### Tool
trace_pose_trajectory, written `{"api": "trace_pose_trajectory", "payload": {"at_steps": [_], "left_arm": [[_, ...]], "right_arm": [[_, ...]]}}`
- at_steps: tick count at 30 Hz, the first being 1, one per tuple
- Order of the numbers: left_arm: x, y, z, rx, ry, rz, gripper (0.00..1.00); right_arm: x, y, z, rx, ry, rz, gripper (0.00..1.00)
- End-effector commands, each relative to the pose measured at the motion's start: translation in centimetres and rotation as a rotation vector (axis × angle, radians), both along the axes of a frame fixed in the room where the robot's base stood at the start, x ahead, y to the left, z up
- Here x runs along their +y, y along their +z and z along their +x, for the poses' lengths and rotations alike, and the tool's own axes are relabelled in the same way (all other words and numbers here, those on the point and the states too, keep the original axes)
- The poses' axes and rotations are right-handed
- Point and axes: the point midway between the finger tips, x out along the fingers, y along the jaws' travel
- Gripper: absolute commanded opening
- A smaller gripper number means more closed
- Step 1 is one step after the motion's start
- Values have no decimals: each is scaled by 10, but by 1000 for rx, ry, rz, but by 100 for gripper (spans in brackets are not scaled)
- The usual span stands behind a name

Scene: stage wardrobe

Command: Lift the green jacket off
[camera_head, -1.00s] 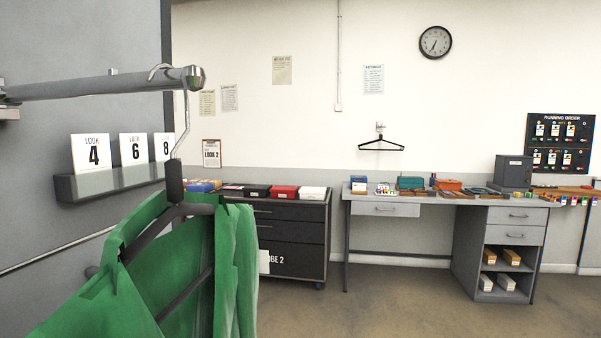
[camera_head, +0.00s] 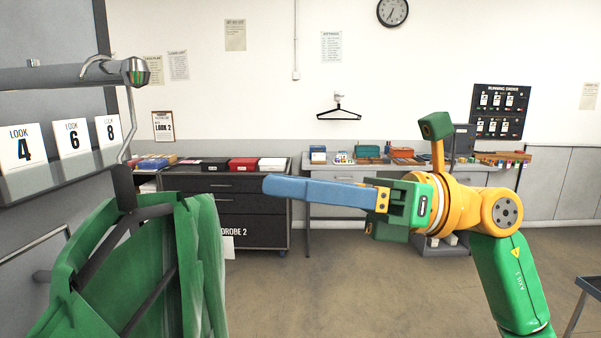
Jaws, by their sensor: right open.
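The green jacket (camera_head: 196,265) hangs at the lower left on a dark hanger (camera_head: 150,212). The hanger's hook (camera_head: 127,120) goes up to the end of a grey rail (camera_head: 60,75). My right gripper (camera_head: 268,186) reaches in from the right with its long blue fingers pointing left, toward the hanger. It is apart from the jacket and the hanger in the picture and holds nothing. The fingers are seen side-on and overlap, so the gap between them hardly shows. My left gripper is not in view.
A dark drawer cabinet (camera_head: 265,217) with boxes on top stands against the back wall. A grey desk (camera_head: 320,182) stands right of it, partly behind my right arm. A shelf with number cards (camera_head: 72,139) is on the left. The floor in the middle is clear.

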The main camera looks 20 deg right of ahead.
Motion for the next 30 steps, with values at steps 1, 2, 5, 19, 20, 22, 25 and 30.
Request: {"api": "trace_pose_trajectory", "payload": {"at_steps": [1, 2, 5, 19, 20, 22, 25, 30], "left_arm": [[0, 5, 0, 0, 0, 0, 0], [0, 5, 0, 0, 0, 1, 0], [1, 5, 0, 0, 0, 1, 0], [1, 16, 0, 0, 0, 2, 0], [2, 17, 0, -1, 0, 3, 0], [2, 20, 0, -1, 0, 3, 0], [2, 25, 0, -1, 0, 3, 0], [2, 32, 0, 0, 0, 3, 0]], "right_arm": [[2, 8, -16, -103, -34, -99, 55], [2, 9, -22, -145, -50, -146, 55], [3, 7, -30, -209, -82, -220, 55], [47, 9, -16, -206, -75, -219, 55], [52, 9, -15, -206, -77, -218, 55], [64, 9, -12, -208, -74, -217, 55], [79, 9, -6, -204, -75, -217, 55], [107, 9, 3, -205, -75, -216, 55]]}}
